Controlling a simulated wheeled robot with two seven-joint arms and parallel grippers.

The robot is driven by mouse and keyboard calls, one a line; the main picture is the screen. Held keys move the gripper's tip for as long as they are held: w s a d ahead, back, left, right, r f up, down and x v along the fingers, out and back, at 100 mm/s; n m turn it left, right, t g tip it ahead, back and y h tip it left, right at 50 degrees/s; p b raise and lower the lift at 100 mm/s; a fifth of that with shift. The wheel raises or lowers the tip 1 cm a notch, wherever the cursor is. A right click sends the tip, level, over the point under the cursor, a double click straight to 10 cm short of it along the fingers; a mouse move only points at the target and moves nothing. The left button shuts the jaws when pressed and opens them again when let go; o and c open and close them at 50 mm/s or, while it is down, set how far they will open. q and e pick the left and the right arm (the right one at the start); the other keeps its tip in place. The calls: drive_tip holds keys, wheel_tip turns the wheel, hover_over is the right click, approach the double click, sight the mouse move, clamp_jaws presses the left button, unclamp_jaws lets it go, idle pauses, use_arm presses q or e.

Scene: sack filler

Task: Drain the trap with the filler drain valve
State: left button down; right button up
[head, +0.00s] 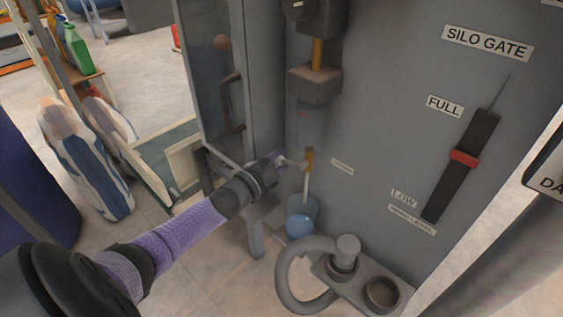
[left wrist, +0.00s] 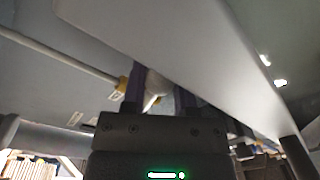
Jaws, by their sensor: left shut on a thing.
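The filler drain valve (head: 309,159) is a small yellow-brass fitting on the grey cabinet, with a pale lever reaching left. Above it, the trap (head: 309,122) looks like a translucent bowl under a grey block. My left gripper (head: 279,160) comes in from the left and is shut on the pale lever. In the left wrist view, the purple fingers (left wrist: 161,92) close around a whitish piece, the lever (left wrist: 155,84), next to a brass part. A pale tube (head: 306,188) runs down from the valve to a bluish container (head: 301,221). Any liquid level is too small to tell. My right gripper is not seen.
A grey curved pipe (head: 290,270) and a round cup-like fitting (head: 382,293) stand below right. A framed clear door (head: 222,80) is left of the valve. Striped sacks (head: 85,160) stand at the left. A SILO GATE gauge (head: 461,165) is on the cabinet.

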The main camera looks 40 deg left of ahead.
use_arm(q)
drive_tip(key=shift+a+r+m, duration=0.1)
drive_tip(key=shift+r+m, duration=0.4)
drive_tip(key=shift+m, duration=0.2)
drive_tip(key=shift+r+m+p, duration=0.25)
drive_tip(key=shift+m+p, duration=0.15)
drive_tip(key=shift+m, duration=0.2)
drive_tip(key=shift+r+m, duration=0.15)
drive_tip(key=shift+m, duration=0.25)
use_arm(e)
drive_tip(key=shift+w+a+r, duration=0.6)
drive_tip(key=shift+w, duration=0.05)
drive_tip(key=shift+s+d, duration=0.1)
